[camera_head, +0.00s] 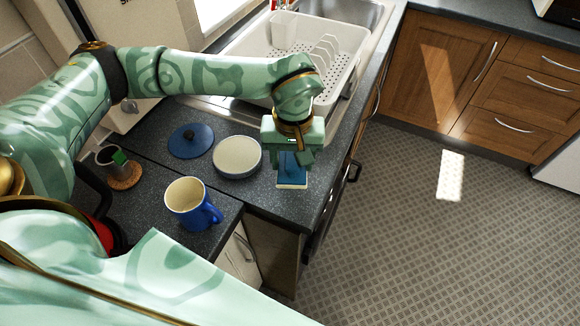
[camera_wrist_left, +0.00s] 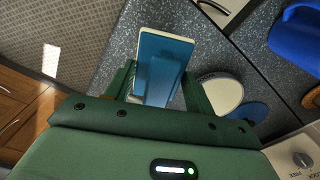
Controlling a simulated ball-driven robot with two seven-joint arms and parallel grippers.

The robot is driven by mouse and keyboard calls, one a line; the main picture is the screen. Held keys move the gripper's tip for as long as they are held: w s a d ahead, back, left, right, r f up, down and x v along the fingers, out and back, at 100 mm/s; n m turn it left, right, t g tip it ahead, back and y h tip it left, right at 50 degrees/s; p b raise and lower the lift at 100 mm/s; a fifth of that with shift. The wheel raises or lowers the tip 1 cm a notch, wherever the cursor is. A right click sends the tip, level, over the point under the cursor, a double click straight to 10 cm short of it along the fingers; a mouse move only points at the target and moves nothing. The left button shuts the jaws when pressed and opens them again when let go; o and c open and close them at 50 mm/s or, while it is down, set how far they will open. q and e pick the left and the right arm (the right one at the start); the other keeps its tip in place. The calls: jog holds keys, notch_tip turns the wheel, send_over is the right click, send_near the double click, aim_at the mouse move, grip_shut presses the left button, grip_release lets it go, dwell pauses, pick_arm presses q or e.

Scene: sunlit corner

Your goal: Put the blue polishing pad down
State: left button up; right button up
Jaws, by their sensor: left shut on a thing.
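The blue polishing pad (camera_head: 291,177) is at the tips of my left gripper (camera_head: 292,154), close to the countertop's right front edge. In the left wrist view the pad (camera_wrist_left: 163,55) lies between the two green fingers of the left gripper (camera_wrist_left: 160,85), which is shut on it. The pad has a pale edge and a blue face. I cannot tell whether its underside touches the dark speckled countertop (camera_head: 262,195). My right gripper is not in view.
A white round dish (camera_head: 237,157) stands just left of the pad. A blue lid (camera_head: 191,141), a blue mug (camera_head: 190,203) and a dark cup (camera_head: 110,157) on a cork coaster are further left. A white dish rack (camera_head: 258,60) stands behind, by the sink.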

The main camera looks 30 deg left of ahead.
aim_at(290, 168)
pick_arm(q)
jog(key=shift+w+a+f, duration=0.35)
jog(key=shift+f, duration=0.2)
jog(key=f, duration=0.2)
jog(key=f+b, duration=0.1)
jog(key=f, duration=0.1)
jog(key=shift+w+a, duration=0.2)
jog(key=shift+a, duration=0.05)
jog(key=shift+r, duration=0.1)
jog(key=shift+f, duration=0.2)
jog(key=o, duration=0.9)
notch_tip(290, 168, up, 12)
jog(key=shift+r+p, duration=0.2)
jog(key=shift+p, duration=0.8)
